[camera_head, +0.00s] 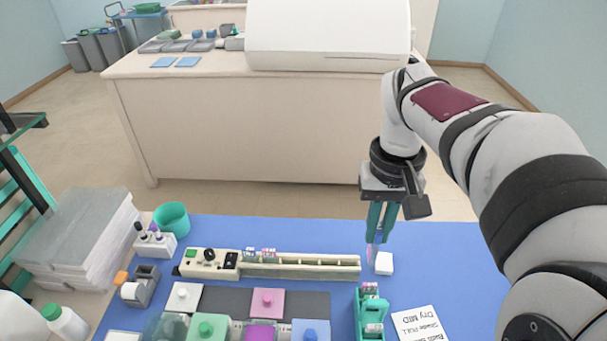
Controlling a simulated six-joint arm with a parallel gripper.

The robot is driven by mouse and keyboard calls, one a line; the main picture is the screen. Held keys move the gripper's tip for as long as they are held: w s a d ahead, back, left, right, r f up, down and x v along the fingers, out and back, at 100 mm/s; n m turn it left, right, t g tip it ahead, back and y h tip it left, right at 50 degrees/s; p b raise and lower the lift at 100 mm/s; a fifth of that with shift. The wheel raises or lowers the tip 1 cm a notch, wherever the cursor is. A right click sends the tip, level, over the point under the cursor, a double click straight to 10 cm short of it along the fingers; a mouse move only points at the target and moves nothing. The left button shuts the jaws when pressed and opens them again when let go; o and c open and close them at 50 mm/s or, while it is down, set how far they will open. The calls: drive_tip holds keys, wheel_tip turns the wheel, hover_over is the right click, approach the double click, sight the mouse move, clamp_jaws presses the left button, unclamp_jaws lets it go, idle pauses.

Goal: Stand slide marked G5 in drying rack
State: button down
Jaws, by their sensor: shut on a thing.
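My gripper (376,240) points down with its teal fingers shut on a thin, clear, pink-tinted slide (371,255). The slide hangs roughly upright, just right of the end of the long beige holder. Its marking is too small to read, so I cannot tell if it is G5. A teal rack (359,322), which looks like the drying rack, stands in front of the gripper, nearer the camera. It holds slides with pink and white ends (370,288). The gripper is apart from this rack.
A white block (384,263) sits right beside the held slide. The long beige holder (310,268) bears a few slides. Lidded staining jars (207,327) stand at the front. A printed card (420,325) lies right of the rack. The blue mat (300,230) is clear behind the holder.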

drive_tip(key=w+a+f+n, duration=0.5)
drive_tip(key=w+f+n, duration=0.15)
drive_tip(key=n, duration=0.25)
drive_tip(key=w+a+f+n, duration=0.5)
drive_tip(key=a+f+n, duration=0.1)
drive_tip(key=f+n, duration=0.25)
drive_tip(key=shift+n, duration=0.25)
drive_tip(key=shift+s+d+f, duration=0.1)
drive_tip(key=shift+f, duration=1.65)
drive_tip(key=shift+s+d+f, duration=0.1)
drive_tip(key=shift+f, duration=1.6)
drive_tip(key=shift+f, duration=0.3)
drive_tip(key=c, duration=0.8)
unclamp_jaws()
drive_tip(key=shift+c, duration=0.2)
